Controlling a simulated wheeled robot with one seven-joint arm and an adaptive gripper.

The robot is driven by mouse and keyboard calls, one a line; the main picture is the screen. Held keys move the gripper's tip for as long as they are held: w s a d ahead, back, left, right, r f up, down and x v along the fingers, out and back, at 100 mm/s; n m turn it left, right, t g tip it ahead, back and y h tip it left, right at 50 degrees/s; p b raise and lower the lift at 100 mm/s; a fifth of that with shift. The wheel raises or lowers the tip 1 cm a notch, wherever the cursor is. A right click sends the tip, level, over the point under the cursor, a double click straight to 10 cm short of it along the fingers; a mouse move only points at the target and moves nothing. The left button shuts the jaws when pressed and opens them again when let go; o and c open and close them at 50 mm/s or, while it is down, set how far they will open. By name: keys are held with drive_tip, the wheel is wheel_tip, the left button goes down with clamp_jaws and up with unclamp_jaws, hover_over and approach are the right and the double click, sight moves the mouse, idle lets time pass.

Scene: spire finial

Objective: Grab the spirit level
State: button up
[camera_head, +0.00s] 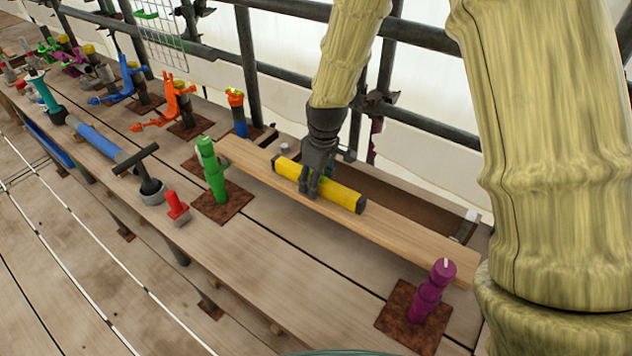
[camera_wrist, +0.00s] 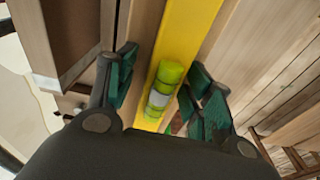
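The spirit level is a yellow bar (camera_head: 340,194) with black ends, lying on a light wooden plank on the bench in the head view. In the wrist view the yellow level (camera_wrist: 186,40) runs between my fingers, with its green vial at the middle. My gripper (camera_head: 312,190) is over the level's middle, pointing down, with its fingers at the level. In the wrist view my gripper (camera_wrist: 160,88) has its green-padded fingers apart, one on each side of the level, with a visible gap to each side. The level's underside is hidden.
A green post (camera_head: 212,172) and a purple post (camera_head: 432,292) stand on rusty plates near the plank (camera_head: 420,238). A red tool (camera_head: 177,208), a black-handled tool (camera_head: 148,180) and orange and blue items are to the left. Scaffold rails (camera_head: 430,128) run behind. The front boards are mostly clear.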

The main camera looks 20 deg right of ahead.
clamp_jaws()
drive_tip(key=shift+r, duration=0.2)
